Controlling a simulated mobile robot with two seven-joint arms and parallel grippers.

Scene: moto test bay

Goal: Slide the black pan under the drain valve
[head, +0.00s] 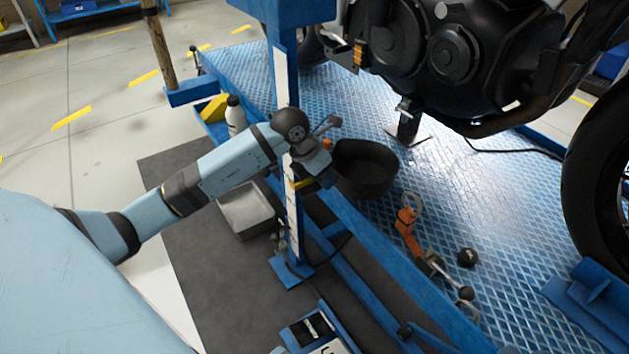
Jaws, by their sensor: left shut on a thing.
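The black pan (368,172) is a round, deep bowl on the blue diamond-plate platform, near its left edge. My left gripper (326,178) is at the pan's left rim and shut on it; the fingertips are partly hidden by the wrist and blend with the dark pan. The motorcycle engine (440,50) is above and to the right of the pan. A small metal fitting (403,108) under the engine looks like the drain valve, but it is too small to be sure. The pan is to the lower left of it. My right gripper is not in view.
A blue post (291,220) stands just left of the pan, close to my left wrist. A grey tray (247,210) and a white bottle (235,115) are left.

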